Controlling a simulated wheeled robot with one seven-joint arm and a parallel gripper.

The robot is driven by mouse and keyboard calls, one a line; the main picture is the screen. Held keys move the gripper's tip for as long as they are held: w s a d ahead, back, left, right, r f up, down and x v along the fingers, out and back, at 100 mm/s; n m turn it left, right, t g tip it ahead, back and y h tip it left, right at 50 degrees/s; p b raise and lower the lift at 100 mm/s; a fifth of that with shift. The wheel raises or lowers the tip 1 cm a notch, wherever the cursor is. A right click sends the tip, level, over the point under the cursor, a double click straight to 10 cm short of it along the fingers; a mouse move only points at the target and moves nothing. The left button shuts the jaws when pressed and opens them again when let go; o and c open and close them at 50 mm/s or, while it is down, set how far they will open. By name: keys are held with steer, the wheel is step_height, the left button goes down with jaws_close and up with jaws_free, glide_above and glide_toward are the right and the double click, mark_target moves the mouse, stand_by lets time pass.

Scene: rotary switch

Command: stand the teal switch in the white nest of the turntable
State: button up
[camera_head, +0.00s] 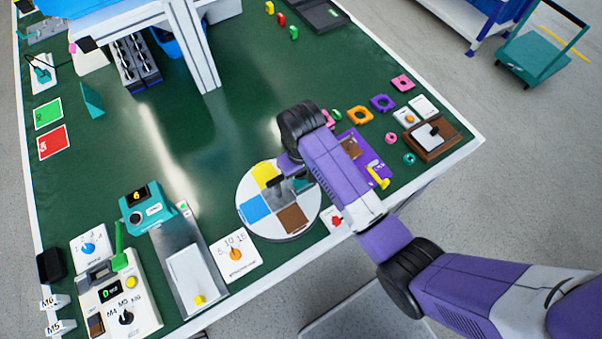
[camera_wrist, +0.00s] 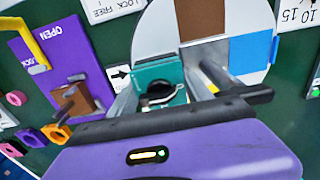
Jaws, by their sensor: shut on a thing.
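The teal switch (camera_wrist: 158,72) sits between my gripper's grey fingers in the wrist view, with a dark round part on it. My gripper (camera_wrist: 160,95) is shut on it. In the head view my gripper (camera_head: 290,187) is over the right part of the turntable (camera_head: 246,222), and the switch is mostly hidden by my wrist. The turntable is a white disc with yellow, blue and brown patches; it also shows in the wrist view (camera_wrist: 222,28). The white nest is hidden behind my gripper and the switch. I cannot tell whether the switch touches the turntable.
A purple panel (camera_head: 358,148) with a yellow handle (camera_head: 378,178) stands right of the turntable, close to my arm. A white dial card (camera_head: 236,254) lies at its lower left. A grey sloped unit (camera_head: 190,262) is further left. Green mat behind the turntable is clear.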

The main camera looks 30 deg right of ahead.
stand_by(0.4)
steer(key=o, duration=1.3)
steer(key=shift+o, duration=0.2)
steer(key=shift+a, duration=0.15)
steer(key=shift+r, duration=4)
steer(key=shift+w, duration=0.1)
